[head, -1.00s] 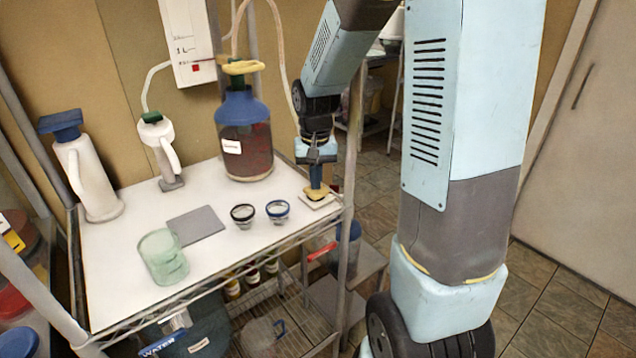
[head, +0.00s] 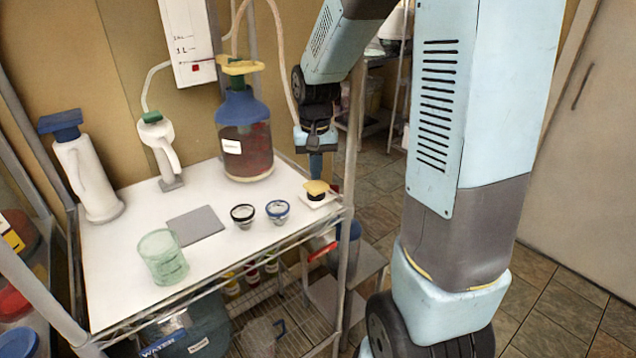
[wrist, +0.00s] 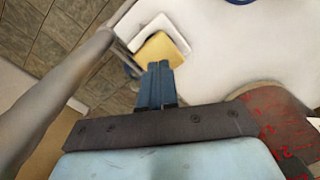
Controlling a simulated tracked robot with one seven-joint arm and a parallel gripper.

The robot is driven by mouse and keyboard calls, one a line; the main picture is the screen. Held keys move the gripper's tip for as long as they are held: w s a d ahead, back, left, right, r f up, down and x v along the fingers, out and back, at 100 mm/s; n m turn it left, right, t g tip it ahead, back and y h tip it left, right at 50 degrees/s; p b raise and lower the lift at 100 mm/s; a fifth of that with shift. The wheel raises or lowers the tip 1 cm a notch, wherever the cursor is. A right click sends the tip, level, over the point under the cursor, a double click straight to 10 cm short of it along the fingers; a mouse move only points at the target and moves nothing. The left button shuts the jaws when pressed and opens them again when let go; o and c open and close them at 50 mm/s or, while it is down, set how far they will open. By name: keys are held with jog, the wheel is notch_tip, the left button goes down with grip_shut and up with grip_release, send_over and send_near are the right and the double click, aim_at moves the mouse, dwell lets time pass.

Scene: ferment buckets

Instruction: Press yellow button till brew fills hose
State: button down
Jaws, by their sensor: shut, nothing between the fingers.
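The yellow button (head: 316,187) sits on a black stem over a white base at the table's right corner. In the wrist view the yellow button (wrist: 161,56) lies just beyond my fingertips. My gripper (head: 316,176) is shut and empty, pointing down just above the button, with a small gap seeming to show. In the wrist view my gripper (wrist: 160,72) has its two blue fingers together. The dark red brew (head: 247,155) stands in a blue-shouldered jug. A tan hose (head: 283,50) hangs behind it; I cannot tell whether brew is inside.
Two small cups (head: 277,211) stand left of the button. A grey rack post (head: 350,140) rises close right of my gripper. A marked white gauge (head: 186,45) hangs on the wall.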

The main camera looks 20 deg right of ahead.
jog(key=shift+f, duration=0.15)
jog(key=shift+f, duration=1.25)
jog(key=shift+r, duration=1.4)
jog(key=shift+f, duration=0.15)
jog(key=shift+f, duration=1.3)
jog(key=shift+r, duration=1.45)
